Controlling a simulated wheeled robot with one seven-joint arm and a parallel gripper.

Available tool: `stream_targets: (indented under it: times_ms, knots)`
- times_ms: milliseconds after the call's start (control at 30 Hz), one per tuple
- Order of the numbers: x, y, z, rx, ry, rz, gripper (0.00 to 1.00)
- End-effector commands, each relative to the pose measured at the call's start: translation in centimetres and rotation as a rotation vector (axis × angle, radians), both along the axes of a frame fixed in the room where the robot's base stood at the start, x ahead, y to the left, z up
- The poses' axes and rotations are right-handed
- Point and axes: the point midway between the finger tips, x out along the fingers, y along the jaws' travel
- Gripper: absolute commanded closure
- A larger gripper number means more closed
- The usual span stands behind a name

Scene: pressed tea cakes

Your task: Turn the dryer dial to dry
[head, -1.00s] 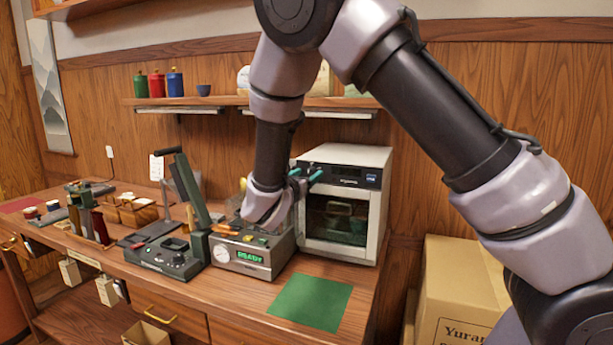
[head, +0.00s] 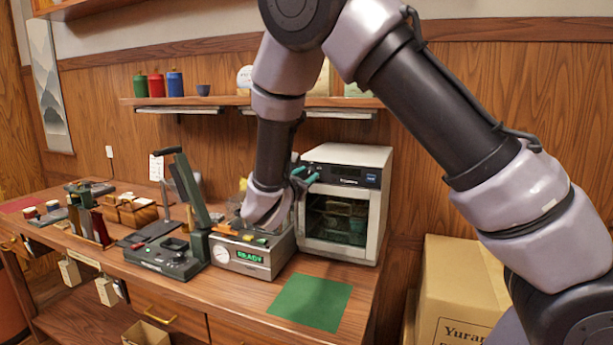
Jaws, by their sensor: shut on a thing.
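The dryer (head: 345,210) is a white cabinet with a dark glass door at the right of the bench; several items show on shelves inside. Its dark control panel (head: 355,176) runs along the top front. My gripper (head: 306,177) is at the upper left front of the dryer, with teal-tipped fingers by the left end of that panel. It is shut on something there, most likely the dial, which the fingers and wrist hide. The dial's setting cannot be read.
A grey machine with a green READY display (head: 250,257) stands just left of the dryer, below my wrist. A black lever press (head: 175,245) is further left. A green mat (head: 311,302) lies clear in front. A cardboard box (head: 460,295) stands right of the bench.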

Motion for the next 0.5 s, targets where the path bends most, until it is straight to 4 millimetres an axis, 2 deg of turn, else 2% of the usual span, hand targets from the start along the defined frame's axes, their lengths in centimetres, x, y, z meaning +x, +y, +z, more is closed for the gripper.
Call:
stream_targets:
  times_ms: [500]
  knots:
    - [-0.07,-0.13,-0.14,0.463,-0.167,-0.001,1.00]
